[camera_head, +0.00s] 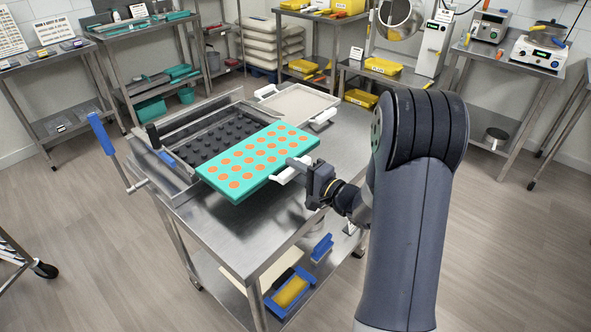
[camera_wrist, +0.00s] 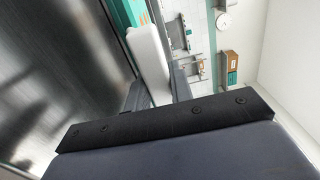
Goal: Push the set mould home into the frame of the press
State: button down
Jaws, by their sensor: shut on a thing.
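The set mould (camera_head: 258,160) is a teal slab with rows of orange filled cavities. It sits partly over the right side of the press frame (camera_head: 168,176), and its near part sticks out over the table. The press frame is metal with black studs (camera_head: 222,137) inside and a blue-handled lever (camera_head: 102,134) at its left. My gripper (camera_head: 300,168) is at the mould's right side, shut on the white handle (camera_head: 285,177). In the wrist view the white handle (camera_wrist: 150,62) is between the fingers, with the teal edge (camera_wrist: 124,15) beside it. Whether the mould touches the frame is unclear.
A pale tray with white handles (camera_head: 298,102) lies at the table's back right. The front of the steel table (camera_head: 240,235) is bare. A blue and yellow item (camera_head: 290,290) lies on the lower shelf. Side benches stand behind.

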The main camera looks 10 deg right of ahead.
aim_at(244, 143)
jog(key=shift+p+x, duration=0.75)
jog(key=shift+x, duration=9.2)
jog(key=c, duration=1.2)
grip_release()
jog(key=shift+f, duration=0.1)
jog(key=shift+o, duration=0.2)
jog(key=shift+s+d, duration=0.1)
jog(key=b+v, duration=0.1)
jog(key=v, duration=0.9)
jog(key=shift+s+d+b, duration=0.15)
jog(key=shift+s+b, duration=0.15)
jog(key=shift+b, duration=0.05)
